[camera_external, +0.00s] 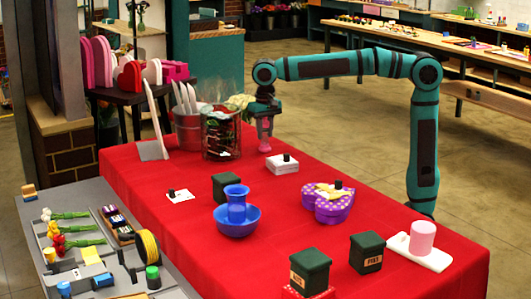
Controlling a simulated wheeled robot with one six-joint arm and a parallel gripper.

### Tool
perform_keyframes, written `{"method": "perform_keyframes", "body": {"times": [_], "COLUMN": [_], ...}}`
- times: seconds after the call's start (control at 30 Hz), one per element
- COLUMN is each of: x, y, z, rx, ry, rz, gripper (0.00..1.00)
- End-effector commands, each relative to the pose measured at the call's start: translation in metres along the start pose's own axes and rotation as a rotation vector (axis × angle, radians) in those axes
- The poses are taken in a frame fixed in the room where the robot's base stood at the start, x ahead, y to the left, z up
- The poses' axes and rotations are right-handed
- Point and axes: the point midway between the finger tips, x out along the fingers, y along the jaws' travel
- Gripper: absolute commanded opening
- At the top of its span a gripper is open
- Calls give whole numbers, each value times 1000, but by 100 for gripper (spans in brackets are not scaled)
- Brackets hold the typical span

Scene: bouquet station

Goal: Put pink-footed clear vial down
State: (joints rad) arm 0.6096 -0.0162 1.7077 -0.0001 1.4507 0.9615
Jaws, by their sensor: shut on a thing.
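My gripper (264,122) points down over the far part of the red-covered table (183,228). It is shut on the pink-footed clear vial (265,144), whose pink lower part shows below the fingers. The vial looks upright; its upper part is hidden by the gripper. I cannot tell whether its foot touches the cloth.
A wire basket (221,140) stands just left of the vial, with a metal bucket (188,132) beyond. A white block (282,164) lies just in front. A purple heart box (326,208), blue vase (236,204) and dark green boxes (310,270) stand nearer. Cloth right of the vial is clear.

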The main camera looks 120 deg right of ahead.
Motion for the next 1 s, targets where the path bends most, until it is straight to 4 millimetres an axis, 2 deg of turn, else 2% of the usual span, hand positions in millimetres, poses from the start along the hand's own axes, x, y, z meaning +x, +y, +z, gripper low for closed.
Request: {"method": "perform_keyframes", "body": {"times": [0.37, 0.4, 0.47, 0.5, 0.8, 1.0], "x": [3, 3, 3, 3, 1, -19], "y": [0, 0, 0, 0, 0, 0], "z": [0, 0, 0, 0, 0, 0], "rx": [0, 0, 0, 0, 0, 0], "ry": [1, 1, 0, 0, 1, 2], "rz": [-1, -1, -1, -1, -1, -2], "gripper": [0, 35, 47, 49, 49, 49]}}
